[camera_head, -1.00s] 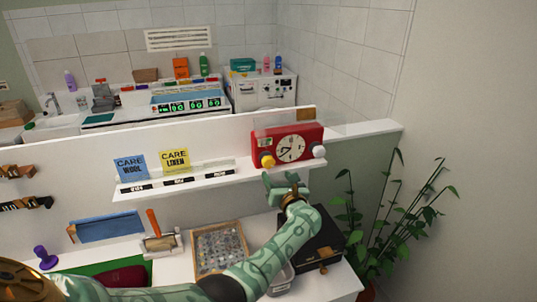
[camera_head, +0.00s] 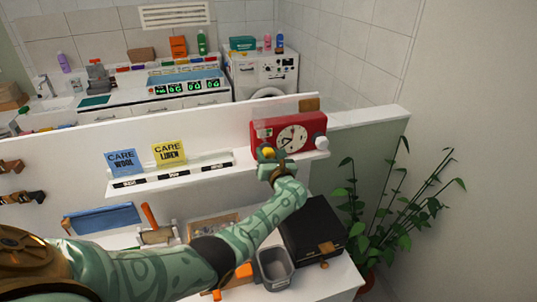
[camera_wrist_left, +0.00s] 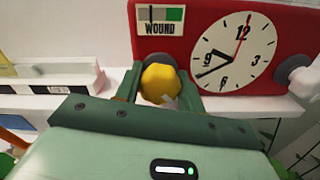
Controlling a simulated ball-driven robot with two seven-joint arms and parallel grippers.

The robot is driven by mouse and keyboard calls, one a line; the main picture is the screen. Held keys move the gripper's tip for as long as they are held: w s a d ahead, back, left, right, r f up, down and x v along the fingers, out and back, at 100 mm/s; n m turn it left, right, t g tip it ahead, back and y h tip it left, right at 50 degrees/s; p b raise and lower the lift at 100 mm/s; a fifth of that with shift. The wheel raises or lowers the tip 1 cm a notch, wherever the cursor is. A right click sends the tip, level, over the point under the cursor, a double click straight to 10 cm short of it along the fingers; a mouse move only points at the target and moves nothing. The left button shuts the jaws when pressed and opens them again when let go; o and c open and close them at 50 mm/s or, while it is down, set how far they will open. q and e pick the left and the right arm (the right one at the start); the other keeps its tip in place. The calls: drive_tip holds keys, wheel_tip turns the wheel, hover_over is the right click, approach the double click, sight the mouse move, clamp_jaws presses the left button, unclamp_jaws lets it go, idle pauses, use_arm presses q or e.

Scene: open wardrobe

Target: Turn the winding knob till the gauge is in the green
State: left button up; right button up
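The red clock box (camera_head: 310,124) stands on the white shelf, with a round white clock face (camera_head: 292,138). The yellow winding knob (camera_wrist_left: 159,83) is at its lower left front; it also shows in the head view (camera_head: 268,153). My left gripper (camera_head: 268,163) has one finger on each side of the knob, with small gaps showing in the left wrist view (camera_wrist_left: 160,90). My right gripper is out of view.
A white knob (camera_head: 322,143) sticks out at the box's right end. Blue (camera_head: 123,162) and yellow (camera_head: 168,152) care cards stand left on the shelf (camera_head: 200,179). A black box (camera_head: 312,228) and grey bin (camera_head: 274,268) lie below my forearm. A plant (camera_head: 395,215) stands right.

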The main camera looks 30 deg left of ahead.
use_arm(q)
drive_tip(key=shift+m, duration=0.4)
drive_tip(key=m, duration=0.3)
drive_tip(key=shift+m, duration=0.4)
drive_tip(key=m, duration=0.4)
drive_tip(key=shift+m, duration=0.3)
drive_tip(key=m+p, duration=0.1)
drive_tip(key=m, duration=0.4)
drive_tip(key=shift+w+f, duration=0.1)
drive_tip(key=m+p, duration=0.1)
drive_tip(key=m, duration=0.4)
drive_tip(key=shift+m, duration=0.4)
drive_tip(key=m, duration=0.5)
drive_tip(key=shift+p, duration=0.4)
drive_tip(key=m, duration=0.5)
drive_tip(key=shift+f, duration=0.1)
drive_tip(key=m, duration=0.5)
drive_tip(key=shift+p, duration=0.35)
drive_tip(key=m, duration=0.4)
drive_tip(key=shift+a, duration=0.1)
